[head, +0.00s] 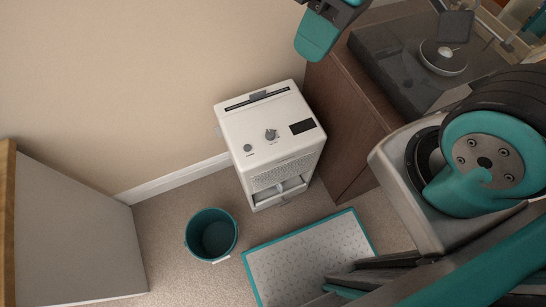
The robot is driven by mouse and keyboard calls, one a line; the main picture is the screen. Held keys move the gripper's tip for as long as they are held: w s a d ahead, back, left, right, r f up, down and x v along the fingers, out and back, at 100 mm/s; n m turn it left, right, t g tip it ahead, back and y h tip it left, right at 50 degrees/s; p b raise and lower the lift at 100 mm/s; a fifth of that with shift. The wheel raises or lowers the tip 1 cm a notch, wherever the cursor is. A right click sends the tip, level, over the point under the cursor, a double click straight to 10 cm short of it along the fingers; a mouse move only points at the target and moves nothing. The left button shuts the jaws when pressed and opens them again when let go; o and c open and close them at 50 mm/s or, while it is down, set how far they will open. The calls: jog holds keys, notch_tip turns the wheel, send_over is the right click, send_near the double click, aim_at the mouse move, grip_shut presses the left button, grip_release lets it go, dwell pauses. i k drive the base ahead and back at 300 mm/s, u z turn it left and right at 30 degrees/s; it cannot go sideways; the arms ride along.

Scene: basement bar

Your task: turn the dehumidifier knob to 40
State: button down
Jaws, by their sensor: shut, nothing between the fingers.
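The white dehumidifier (249,123) stands on the carpet against the wall, its top panel facing me. Its dark grey knob (271,134) sits near the middle of that panel. The knob's markings and setting are too small to read. A smaller round control (248,148) is to its left and a dark display (302,127) to its right. My gripper (316,50), with teal fingers, shows at the top edge, partly cut off. It is shut and empty, above and right of the knob in the picture and apart from it.
A brown wooden cabinet (340,130) stands close on the dehumidifier's right and bears a turntable (410,60). A teal bucket (211,235) and a teal-edged mat (300,262) lie in front. A grey-sided unit (70,235) stands at left. My arm fills the lower right.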

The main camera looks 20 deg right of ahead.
aim_at(271, 135)
jog(key=k, duration=1.1)
jog(key=u, duration=0.15)
jog(key=i, duration=0.65)
jog(key=u, duration=0.45)
